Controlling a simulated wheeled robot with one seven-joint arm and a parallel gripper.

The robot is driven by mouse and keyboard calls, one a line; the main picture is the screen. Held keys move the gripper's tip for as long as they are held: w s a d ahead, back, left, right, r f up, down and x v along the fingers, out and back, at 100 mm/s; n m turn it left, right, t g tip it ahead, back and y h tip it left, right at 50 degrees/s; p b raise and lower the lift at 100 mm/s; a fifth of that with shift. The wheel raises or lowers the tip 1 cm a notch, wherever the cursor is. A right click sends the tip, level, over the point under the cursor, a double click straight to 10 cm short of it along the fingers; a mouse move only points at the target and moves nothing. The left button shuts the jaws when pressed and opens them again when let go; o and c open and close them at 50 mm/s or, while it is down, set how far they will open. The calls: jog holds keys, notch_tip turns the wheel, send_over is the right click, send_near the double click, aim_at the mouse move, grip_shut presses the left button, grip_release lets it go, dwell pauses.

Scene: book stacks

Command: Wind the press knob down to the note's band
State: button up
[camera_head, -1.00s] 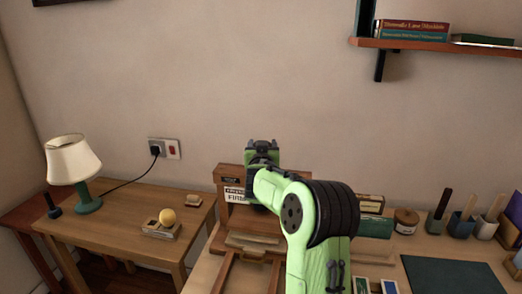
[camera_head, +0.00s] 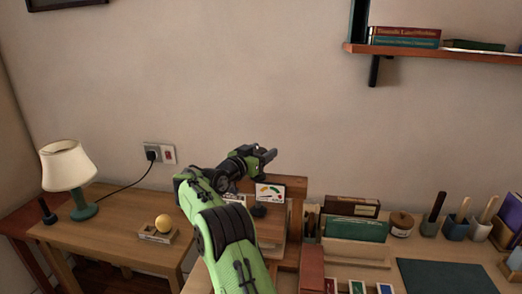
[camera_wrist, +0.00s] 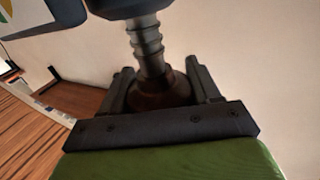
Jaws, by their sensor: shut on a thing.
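The wooden book press (camera_head: 292,182) stands on the desk behind my arm. A white gauge card (camera_head: 270,190) with coloured bands shows on its front; I cannot make out a pointer reading. The white note (camera_head: 235,198) is mostly hidden by my arm, so its band cannot be read. My gripper (camera_head: 266,154) is above the press, turned to the right. In the wrist view my gripper (camera_wrist: 162,88) is shut on the dark brown press knob (camera_wrist: 160,94), one finger on each side. The ribbed metal screw (camera_wrist: 147,45) runs from the knob. The knob is not clear in the head view.
Right of the press are boxed books (camera_head: 355,228), a jar (camera_head: 402,224), several tool cups and a dark mat (camera_head: 452,276). A shelf (camera_head: 430,50) hangs above right.

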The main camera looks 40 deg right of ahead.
jog(key=shift+r, duration=0.3)
jog(key=o, duration=1)
jog(key=shift+f, duration=0.1)
jog(key=shift+f, duration=0.1)
jog(key=b+v, duration=0.1)
jog(key=v, duration=1.4)
jog(key=shift+a, duration=0.4)
